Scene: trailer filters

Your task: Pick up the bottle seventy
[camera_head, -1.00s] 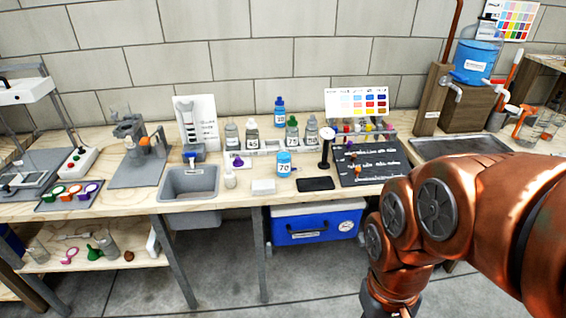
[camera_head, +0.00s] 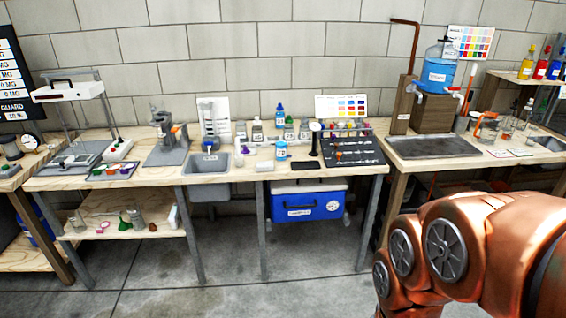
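A blue bottle with a white label (camera_head: 281,150) stands on the wooden workbench, right of the sink and close to the bench's front half. Its label looks like "70", though the print is small now. Behind it stands a row of several labelled bottles, with a taller blue bottle (camera_head: 280,112) at the back. My copper-coloured arm fills the lower right of the view, in front of the bench. My gripper is outside the frame.
A grey sink (camera_head: 207,163) lies left of the bottle. A black flat pad (camera_head: 304,166) and a gauge on a stand (camera_head: 315,140) are to its right. A blue cooler (camera_head: 306,204) sits under the bench. The floor in front is clear.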

